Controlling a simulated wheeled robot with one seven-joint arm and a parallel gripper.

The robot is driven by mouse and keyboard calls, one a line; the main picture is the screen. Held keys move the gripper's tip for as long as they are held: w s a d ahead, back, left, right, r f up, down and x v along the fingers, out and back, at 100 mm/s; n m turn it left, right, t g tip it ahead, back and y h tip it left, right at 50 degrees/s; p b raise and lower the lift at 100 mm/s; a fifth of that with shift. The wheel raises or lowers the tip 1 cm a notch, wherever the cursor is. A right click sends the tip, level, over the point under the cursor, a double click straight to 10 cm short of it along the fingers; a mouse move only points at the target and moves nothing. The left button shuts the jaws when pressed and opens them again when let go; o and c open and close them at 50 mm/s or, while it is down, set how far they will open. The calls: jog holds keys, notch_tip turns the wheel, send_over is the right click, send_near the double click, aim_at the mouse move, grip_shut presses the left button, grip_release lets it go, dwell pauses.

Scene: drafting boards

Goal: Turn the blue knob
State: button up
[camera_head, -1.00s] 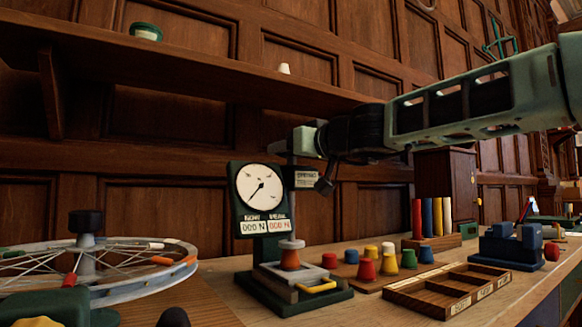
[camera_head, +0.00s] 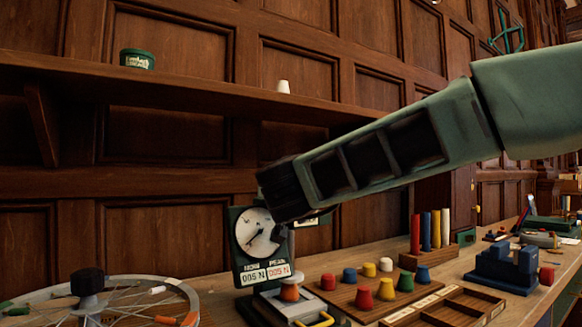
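Two small blue knob-like pieces stand on a wooden board (camera_head: 343,294): one blue piece (camera_head: 349,275) at the back left and another blue piece (camera_head: 422,274) at the right. I cannot tell which, if either, is the blue knob. My arm reaches in from the right, and its dark end covers part of the dial gauge (camera_head: 249,231). The fingers of my gripper do not show; they are out of sight behind or beyond the arm. The gauge's two readouts show 005 N. An orange piece (camera_head: 289,291) sits under the gauge's post.
Red, yellow, green and white pieces share the board. A compartmented wooden tray (camera_head: 455,308) lies in front of it. A spoked wheel (camera_head: 150,291) is at the left. A blue block device (camera_head: 503,267) and upright coloured rods (camera_head: 436,231) stand at the right. A shelf runs above.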

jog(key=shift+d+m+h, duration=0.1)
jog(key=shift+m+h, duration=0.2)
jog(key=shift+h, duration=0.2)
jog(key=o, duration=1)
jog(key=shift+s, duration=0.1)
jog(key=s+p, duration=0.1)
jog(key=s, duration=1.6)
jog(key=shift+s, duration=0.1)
